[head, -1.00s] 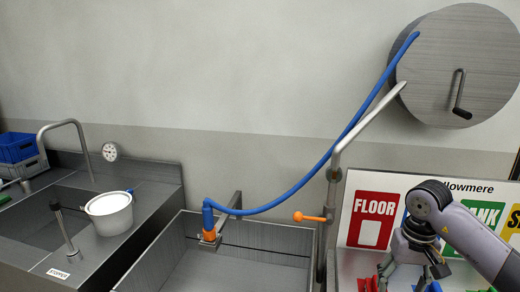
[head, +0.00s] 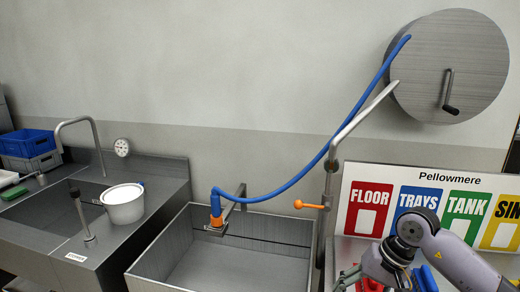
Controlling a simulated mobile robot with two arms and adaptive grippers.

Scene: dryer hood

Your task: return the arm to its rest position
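My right arm comes in from the lower right. Its gripper (head: 374,280) hangs at the bottom edge, in front of the colour-label board. Its grey fingers look spread apart, with nothing seen held between them, though the lower part is close to the picture's edge. My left gripper is not in view.
The label board (head: 427,197) reads Pellowmere, with red and blue items below it. An open steel basin (head: 226,262) stands in the middle. A blue hose (head: 318,165) runs from the reel (head: 440,68) to an orange nozzle. A white pot (head: 124,205) and blue crate (head: 27,142) stand left.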

